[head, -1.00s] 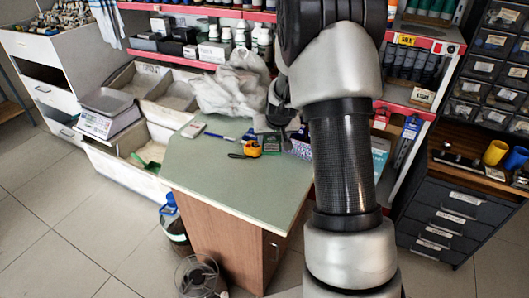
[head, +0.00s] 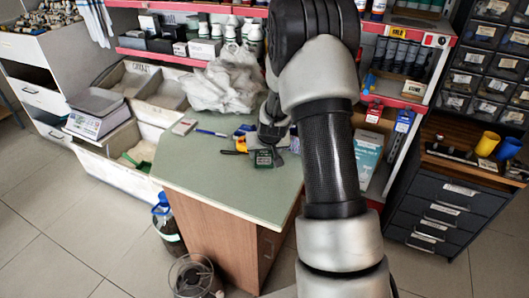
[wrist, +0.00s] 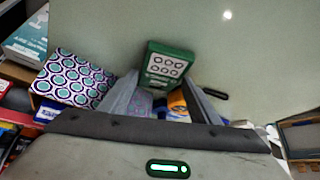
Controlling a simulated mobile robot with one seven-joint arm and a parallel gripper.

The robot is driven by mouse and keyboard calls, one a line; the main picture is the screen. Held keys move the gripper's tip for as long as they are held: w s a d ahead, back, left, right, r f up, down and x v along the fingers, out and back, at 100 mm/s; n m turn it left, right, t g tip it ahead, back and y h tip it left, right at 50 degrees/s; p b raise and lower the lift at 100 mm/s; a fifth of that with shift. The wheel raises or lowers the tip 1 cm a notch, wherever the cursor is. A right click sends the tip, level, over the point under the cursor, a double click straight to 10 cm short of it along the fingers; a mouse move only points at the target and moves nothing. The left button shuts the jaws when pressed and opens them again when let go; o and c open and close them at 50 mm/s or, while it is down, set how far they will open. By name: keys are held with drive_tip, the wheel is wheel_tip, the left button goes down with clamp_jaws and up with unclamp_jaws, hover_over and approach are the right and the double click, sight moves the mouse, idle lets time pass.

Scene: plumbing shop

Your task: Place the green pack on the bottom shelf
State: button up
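The green pack (head: 263,158) is small, with a pale label; in the wrist view the green pack (wrist: 168,63) shows its face with rows of pale rings. My gripper (head: 270,144) is over the right part of the green counter. In the wrist view the fingers of my gripper (wrist: 163,88) reach the pack's two sides and appear shut on it; the exact contact is partly hidden. The red-edged shelf unit (head: 400,97) stands behind and right. Its low shelf holds a white and teal box (head: 368,152); my arm hides part of it.
A yellow tape measure (head: 240,143), a blue pen (head: 212,132) and a small flat box (head: 184,126) lie on the counter (head: 215,175). A crumpled bag (head: 225,82) is behind. A purple-patterned box (wrist: 75,78) shows in the wrist view. Dark drawers (head: 437,205) stand right.

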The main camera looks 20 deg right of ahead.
drive_tip(key=shift+o, duration=1.4)
